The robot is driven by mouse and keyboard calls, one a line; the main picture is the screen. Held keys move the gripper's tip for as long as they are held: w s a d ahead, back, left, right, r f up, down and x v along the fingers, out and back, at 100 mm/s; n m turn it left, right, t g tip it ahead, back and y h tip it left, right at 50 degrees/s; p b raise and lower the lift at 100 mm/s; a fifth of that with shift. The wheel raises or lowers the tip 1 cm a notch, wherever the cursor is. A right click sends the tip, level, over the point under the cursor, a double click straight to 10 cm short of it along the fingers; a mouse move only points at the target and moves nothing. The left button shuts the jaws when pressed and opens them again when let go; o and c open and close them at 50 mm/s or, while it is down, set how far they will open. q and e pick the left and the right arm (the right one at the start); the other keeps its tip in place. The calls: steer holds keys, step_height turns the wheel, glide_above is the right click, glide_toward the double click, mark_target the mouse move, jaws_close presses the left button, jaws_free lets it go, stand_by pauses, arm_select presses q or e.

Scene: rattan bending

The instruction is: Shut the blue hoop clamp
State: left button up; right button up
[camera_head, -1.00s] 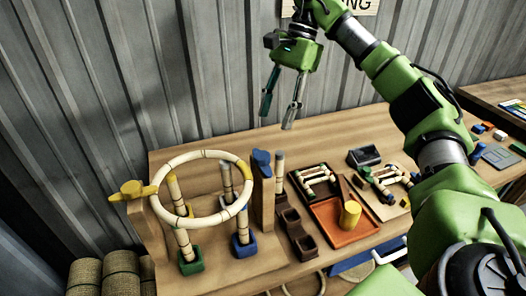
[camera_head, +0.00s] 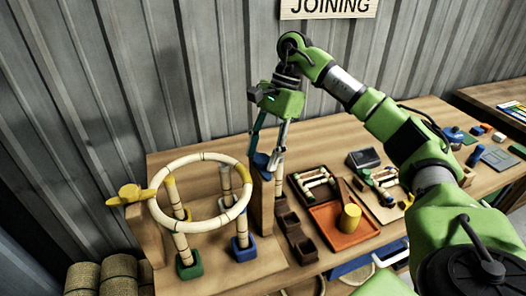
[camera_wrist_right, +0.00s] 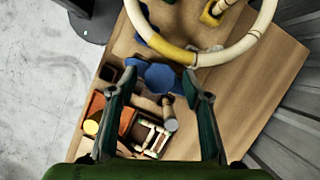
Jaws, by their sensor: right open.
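The blue hoop clamp (camera_head: 262,161) sits on top of a wooden post (camera_head: 263,200) to the right of the rattan hoop (camera_head: 155,207). It also shows in the right wrist view (camera_wrist_right: 160,77), close to the hoop's yellow band. My right gripper (camera_head: 267,162) is open, pointing down over the blue clamp. In the right wrist view its fingers (camera_wrist_right: 158,88) lie on either side of the clamp. I cannot tell whether they touch it. A yellow clamp (camera_head: 131,194) is at the hoop's left side. My left gripper is not in view.
Upright rattan poles stand in a green base (camera_head: 189,266) and a blue base (camera_head: 243,249) under the hoop. An orange tray (camera_head: 330,238) with a yellow cylinder (camera_head: 349,218) lies to the right. Dark bins (camera_head: 290,225) stand beside the post. A metal wall rises behind.

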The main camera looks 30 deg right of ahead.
steer(key=c, duration=1.1)
steer(key=shift+s+f+m+t+b, duration=0.15)
steer(key=shift+m+t+b, duration=0.55)
steer(key=shift+m+b, duration=0.65)
steer(key=m+t+b, duration=0.1)
steer(key=m, duration=0.4)
steer(key=shift+t+h+b, duration=0.3)
steer(key=shift+t+b, duration=0.1)
steer(key=m, duration=0.2)
steer(key=m+t+h+b, duration=0.1)
steer(key=m, duration=0.1)
steer(key=shift+s+a+m, duration=0.1)
steer(key=shift+s+m, duration=0.05)
steer(key=shift+m, duration=0.1)
steer(key=m+h, duration=0.1)
steer(key=m, duration=0.1)
steer(key=m+t+h, duration=0.1)
steer(key=m, duration=0.2)
steer(key=shift+a+r+m+b, duration=0.15)
steer(key=shift+r+m+b, duration=0.05)
steer(key=shift+m+b, duration=0.15)
